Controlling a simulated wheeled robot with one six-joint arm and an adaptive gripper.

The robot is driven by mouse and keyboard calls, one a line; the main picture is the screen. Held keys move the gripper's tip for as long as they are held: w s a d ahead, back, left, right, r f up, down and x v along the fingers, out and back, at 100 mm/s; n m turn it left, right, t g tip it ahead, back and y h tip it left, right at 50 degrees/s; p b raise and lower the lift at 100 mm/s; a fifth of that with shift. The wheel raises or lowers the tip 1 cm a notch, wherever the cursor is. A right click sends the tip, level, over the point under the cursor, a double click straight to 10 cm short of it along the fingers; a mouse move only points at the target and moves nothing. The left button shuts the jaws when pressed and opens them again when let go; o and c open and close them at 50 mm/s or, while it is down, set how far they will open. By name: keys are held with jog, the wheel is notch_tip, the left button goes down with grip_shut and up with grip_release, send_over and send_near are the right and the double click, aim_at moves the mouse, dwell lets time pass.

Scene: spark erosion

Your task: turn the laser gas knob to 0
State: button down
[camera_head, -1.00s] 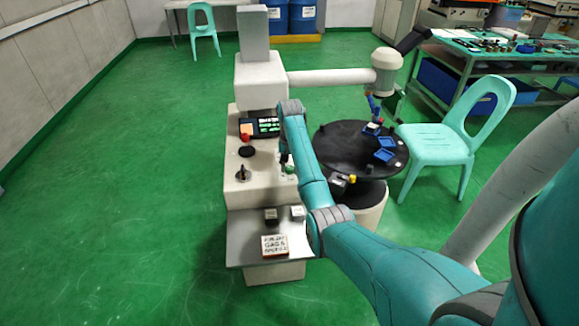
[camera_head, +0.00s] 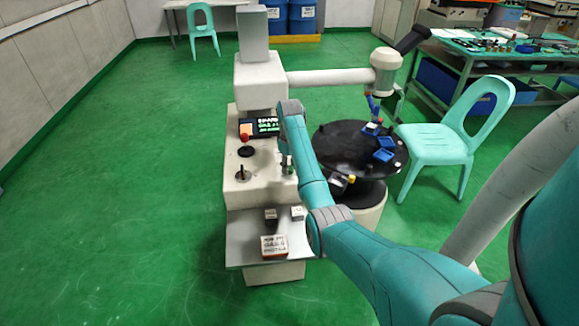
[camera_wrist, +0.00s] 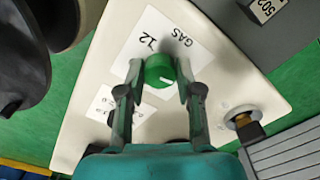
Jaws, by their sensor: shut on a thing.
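The laser gas knob (camera_wrist: 160,72) is green with a pale pointer line, seen in the wrist view on the cream machine panel (camera_wrist: 88,85). A white label (camera_wrist: 182,38) behind it reads GAS and 12. My gripper (camera_wrist: 160,82) has one finger on each side of the knob and is shut on it. The pointer line is partly visible toward the knob's lower right. In the head view the cream machine (camera_head: 240,190) stands in the middle, and my arm covers most of the gripper and knob; a bit of green shows beside the arm.
A joystick (camera_head: 241,173) and a red knob (camera_head: 244,137) sit on the machine's panel below a small display (camera_head: 265,126). A brass-tipped fitting (camera_wrist: 246,127) is right of the gripper. A round black table (camera_head: 345,143) and a chair (camera_head: 450,135) stand to the right.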

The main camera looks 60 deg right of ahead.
jog(key=n, duration=0.3)
jog(key=shift+n, duration=0.5)
jog(key=c, duration=0.8)
grip_release()
jog(key=shift+o, duration=0.2)
